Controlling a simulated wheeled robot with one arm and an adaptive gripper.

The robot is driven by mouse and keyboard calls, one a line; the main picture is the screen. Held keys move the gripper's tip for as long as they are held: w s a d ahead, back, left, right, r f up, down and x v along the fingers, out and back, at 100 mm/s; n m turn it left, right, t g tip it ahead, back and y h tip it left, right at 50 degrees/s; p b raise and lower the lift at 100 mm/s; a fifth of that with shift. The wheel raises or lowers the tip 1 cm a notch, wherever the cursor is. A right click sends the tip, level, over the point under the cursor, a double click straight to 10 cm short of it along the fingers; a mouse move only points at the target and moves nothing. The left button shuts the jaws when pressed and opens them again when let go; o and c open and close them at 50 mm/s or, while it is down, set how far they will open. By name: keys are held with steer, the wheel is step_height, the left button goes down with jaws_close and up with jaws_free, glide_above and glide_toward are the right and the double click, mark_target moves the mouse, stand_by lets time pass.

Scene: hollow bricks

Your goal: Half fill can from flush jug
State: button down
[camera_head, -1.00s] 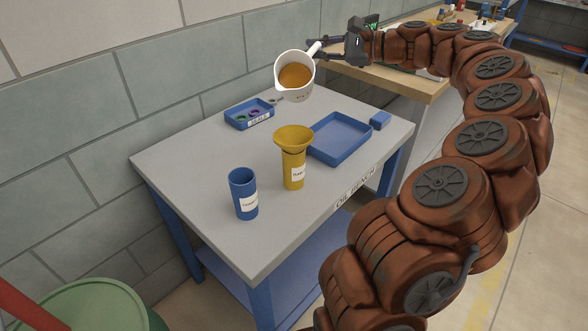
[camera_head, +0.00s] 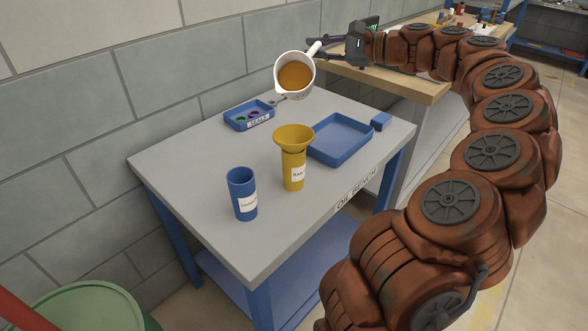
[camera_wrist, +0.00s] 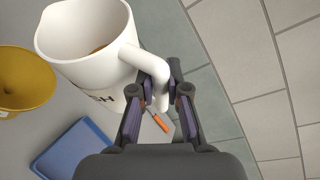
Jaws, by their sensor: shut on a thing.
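A white jug (camera_head: 304,88) holding amber-brown liquid (camera_head: 296,75) is tilted above the back of the bench, its opening facing the camera. My gripper (camera_head: 318,50) is shut on the jug's handle. In the wrist view my gripper (camera_wrist: 160,92) closes around the handle of the jug (camera_wrist: 85,35), and the letters "SH" show on its wall. A yellow can (camera_head: 293,172) with a yellow funnel (camera_head: 293,137) in its top stands upright mid-bench. A blue can (camera_head: 243,194) with a white label stands upright at front left. The jug is apart from both. No liquid stream shows.
The grey bench top (camera_head: 205,160) carries a blue seals tray (camera_head: 248,121), an empty-looking blue tray (camera_head: 340,154) and a small blue block (camera_head: 381,121). A block wall (camera_head: 120,90) runs along the left. A green drum (camera_head: 85,310) stands at lower left. An orange item (camera_wrist: 161,122) lies below my gripper.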

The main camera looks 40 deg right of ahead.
steer(key=shift+s+a+f+b, duration=0.1)
steer(key=shift+s+f+b, duration=0.15)
steer(key=shift+b, duration=0.6)
steer(key=shift+s+a+n+t+b, duration=0.3)
steer(key=shift+n+b, duration=0.5)
steer(key=shift+b, duration=0.45)
steer(key=shift+s+a+f+n+b, duration=0.25)
steer(key=shift+n+b, duration=0.25)
steer(key=shift+b, duration=0.7)
stand_by(1.2)
steer(key=shift+r, duration=0.1)
stand_by(0.5)
steer(key=p, duration=0.1)
steer(key=r+p, duration=0.1)
steer(key=p, duration=0.1)
steer(key=shift+w+d+r+m, duration=0.1)
steer(key=shift+w+d+m, duration=0.05)
steer(key=shift+w+m, duration=0.2)
steer(key=w+r+m+p, duration=0.1)
steer(key=p, duration=0.5)
steer(key=shift+d+m, duration=0.35)
steer(key=shift+d, duration=0.05)
